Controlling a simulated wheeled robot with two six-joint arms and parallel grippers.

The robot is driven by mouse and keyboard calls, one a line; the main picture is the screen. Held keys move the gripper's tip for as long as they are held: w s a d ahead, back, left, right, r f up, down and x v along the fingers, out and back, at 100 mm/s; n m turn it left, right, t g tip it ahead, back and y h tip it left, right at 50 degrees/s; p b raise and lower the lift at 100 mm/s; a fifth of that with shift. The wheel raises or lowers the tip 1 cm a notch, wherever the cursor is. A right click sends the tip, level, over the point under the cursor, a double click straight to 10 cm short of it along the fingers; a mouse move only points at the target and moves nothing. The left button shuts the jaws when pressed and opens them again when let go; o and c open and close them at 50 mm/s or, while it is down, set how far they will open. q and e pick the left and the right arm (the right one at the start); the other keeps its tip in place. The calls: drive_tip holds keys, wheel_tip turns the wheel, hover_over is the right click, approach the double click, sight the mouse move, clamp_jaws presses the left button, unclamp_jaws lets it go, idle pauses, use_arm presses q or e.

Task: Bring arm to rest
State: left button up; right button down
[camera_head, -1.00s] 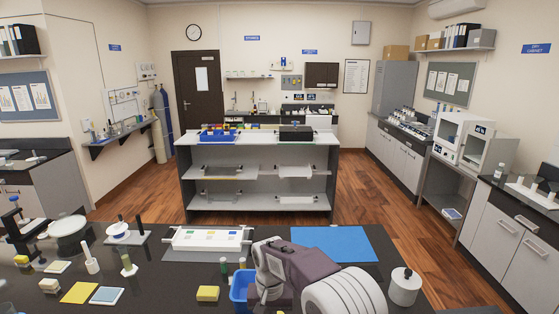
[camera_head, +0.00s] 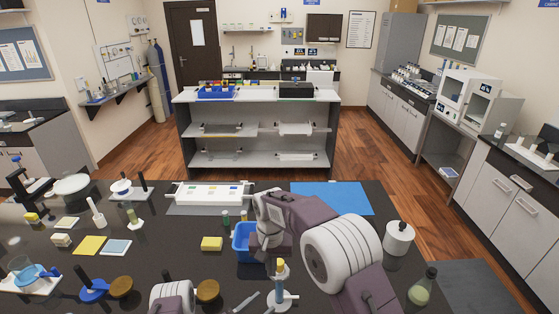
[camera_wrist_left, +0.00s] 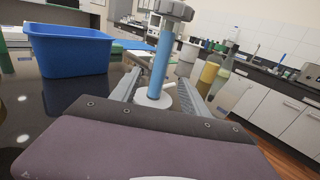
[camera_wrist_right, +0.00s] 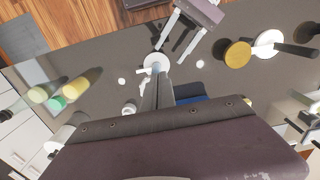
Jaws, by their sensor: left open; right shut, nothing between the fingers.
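My right arm reaches in from the right in the head view. Its gripper (camera_wrist_right: 157,95) points down, shut and empty, beside the blue bin (camera_head: 242,242). In the head view its fingers are mostly hidden by the wrist. My left gripper (camera_wrist_left: 160,90) is open, low over the table. A small stand with a blue post (camera_wrist_left: 160,65) and a round white base (camera_wrist_right: 157,62) shows between or just beyond its fingers; I cannot tell if they touch it. Part of the left wrist (camera_head: 172,297) shows at the bottom of the head view.
The dark table holds a yellow block (camera_head: 211,244), a brown disc (camera_head: 208,290), a white jar (camera_head: 399,238), a flask (camera_head: 422,288) and a blue mat (camera_head: 332,197). A white rack (camera_head: 212,194) stands at the far edge. The table right of the blue mat is fairly clear.

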use_arm(q)
drive_tip(key=s+d+r+m+g+b, duration=0.3)
drive_tip(key=s+m+g, duration=0.4)
drive_tip(key=g, duration=0.1)
drive_tip(key=s+d+r+m+g+b, duration=0.3)
drive_tip(key=s+m+g+b, duration=0.1)
drive_tip(key=s+m+g, duration=0.35)
drive_tip(key=s+a+f+m+g+y+b, duration=0.1)
drive_tip(key=s+a+m+g+y+b, duration=0.15)
drive_tip(key=s+a+m+y, duration=0.35)
drive_tip(key=w+a+m+t+y+b, duration=0.1)
drive_tip(key=w+a+m+t+y, duration=0.1)
drive_tip(key=a, duration=0.3)
drive_tip(key=w+a+r+m+t+y+b, duration=0.1)
drive_tip(key=w+a+m+t+y+b, duration=0.1)
drive_tip(key=a+m+t+y, duration=0.2)
drive_tip(key=shift+a+r+y, duration=0.25)
drive_tip(key=shift+a+y, duration=0.05)
drive_tip(key=shift+a, duration=0.95)
use_arm(e)
drive_tip(key=s+d+f, duration=0.6)
drive_tip(key=s+d, duration=0.3)
drive_tip(key=d, duration=0.1)
drive_tip(key=s+d+f+t, duration=0.1)
drive_tip(key=s+d+f, duration=0.5)
drive_tip(key=s+d, duration=0.3)
drive_tip(key=shift+d, duration=0.6)
drive_tip(key=shift+f, duration=0.1)
